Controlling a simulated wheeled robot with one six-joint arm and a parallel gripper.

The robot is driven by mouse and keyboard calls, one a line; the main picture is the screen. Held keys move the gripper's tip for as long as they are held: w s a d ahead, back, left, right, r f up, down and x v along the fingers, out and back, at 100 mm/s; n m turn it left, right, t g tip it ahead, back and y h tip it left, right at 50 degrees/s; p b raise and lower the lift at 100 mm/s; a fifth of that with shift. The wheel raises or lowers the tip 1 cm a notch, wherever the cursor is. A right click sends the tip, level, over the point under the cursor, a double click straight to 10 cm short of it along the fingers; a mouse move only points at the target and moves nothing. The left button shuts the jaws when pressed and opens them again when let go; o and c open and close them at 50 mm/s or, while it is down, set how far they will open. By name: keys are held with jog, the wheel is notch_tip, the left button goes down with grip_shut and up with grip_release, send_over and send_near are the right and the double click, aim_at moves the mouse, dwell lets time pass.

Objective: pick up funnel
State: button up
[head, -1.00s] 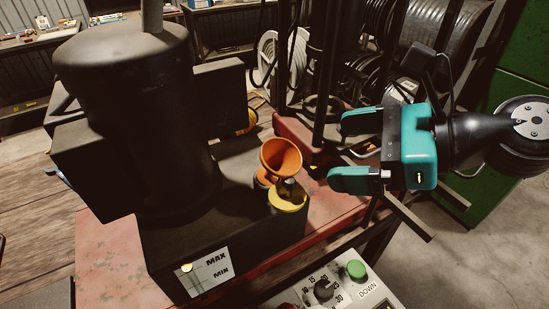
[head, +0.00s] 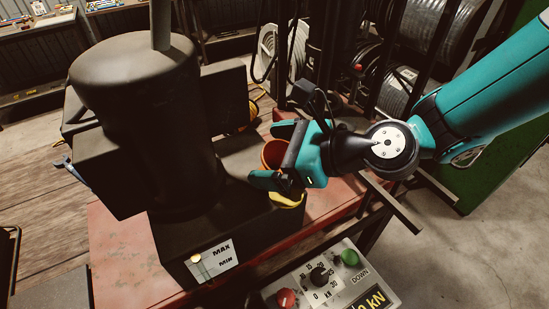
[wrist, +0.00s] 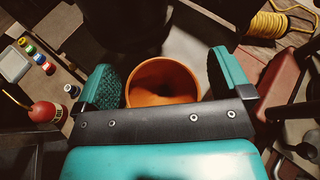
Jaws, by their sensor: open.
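The orange funnel (head: 272,153) stands on the dark tank beside the large black cylinder, above a yellow ring (head: 287,199). In the head view my gripper hides much of it. In the wrist view the funnel's round mouth (wrist: 162,82) lies between my two teal fingers. My gripper (head: 268,155) is open, with one finger on each side of the funnel. In the wrist view my gripper (wrist: 165,75) shows a gap between each finger and the funnel's rim. The funnel's spout is hidden.
The black cylinder (head: 140,110) rises close beyond the funnel. A control box (head: 330,280) with knobs and buttons is at the front.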

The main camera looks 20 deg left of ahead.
jog(key=c, duration=1.1)
jog(key=shift+o, duration=0.2)
